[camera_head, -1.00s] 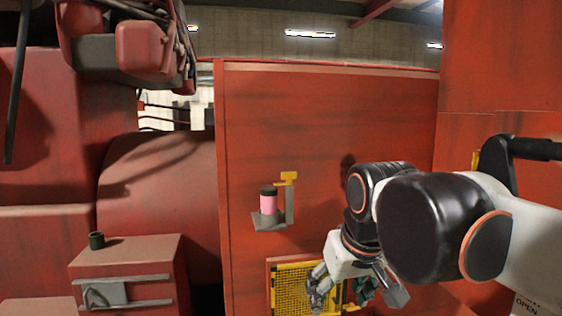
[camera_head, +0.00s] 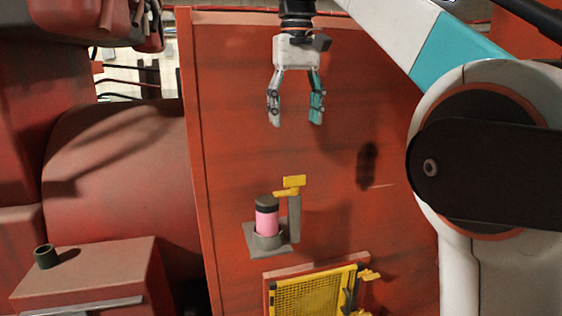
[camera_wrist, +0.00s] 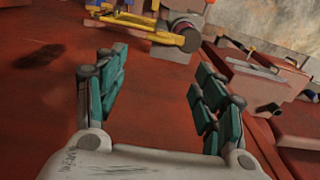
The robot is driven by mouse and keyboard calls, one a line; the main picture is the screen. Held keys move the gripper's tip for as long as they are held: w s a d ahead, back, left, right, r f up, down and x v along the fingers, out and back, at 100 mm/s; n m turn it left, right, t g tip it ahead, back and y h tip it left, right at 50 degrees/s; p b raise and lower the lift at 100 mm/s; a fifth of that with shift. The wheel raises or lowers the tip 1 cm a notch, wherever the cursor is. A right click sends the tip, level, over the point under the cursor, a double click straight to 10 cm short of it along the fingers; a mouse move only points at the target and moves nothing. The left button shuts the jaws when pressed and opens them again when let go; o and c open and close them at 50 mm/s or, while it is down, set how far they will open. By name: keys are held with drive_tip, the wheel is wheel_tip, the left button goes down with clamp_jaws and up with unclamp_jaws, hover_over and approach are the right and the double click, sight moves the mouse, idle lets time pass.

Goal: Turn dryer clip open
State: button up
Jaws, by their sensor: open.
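In the wrist view, the black cap (camera_wrist: 190,40) and a yellow bar that looks like the clip (camera_wrist: 140,30) lie beyond the open fingers (camera_wrist: 160,65).
A yellow mesh panel (camera_head: 310,298) in a red frame is below the shelf. A red cabinet (camera_head: 95,272) with a dark cup (camera_head: 46,257) stands at the lower left. The red wall (camera_head: 230,120) around my gripper is bare.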

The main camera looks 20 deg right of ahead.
sight(290, 185)
wheel_tip(290, 185, down, 14)
drive_tip(key=shift+s+r+p, duration=0.15)
drive_tip(key=shift+r+p, duration=0.05)
drive_tip(key=shift+p, duration=0.35)
clamp_jaws()
idle(0.4)
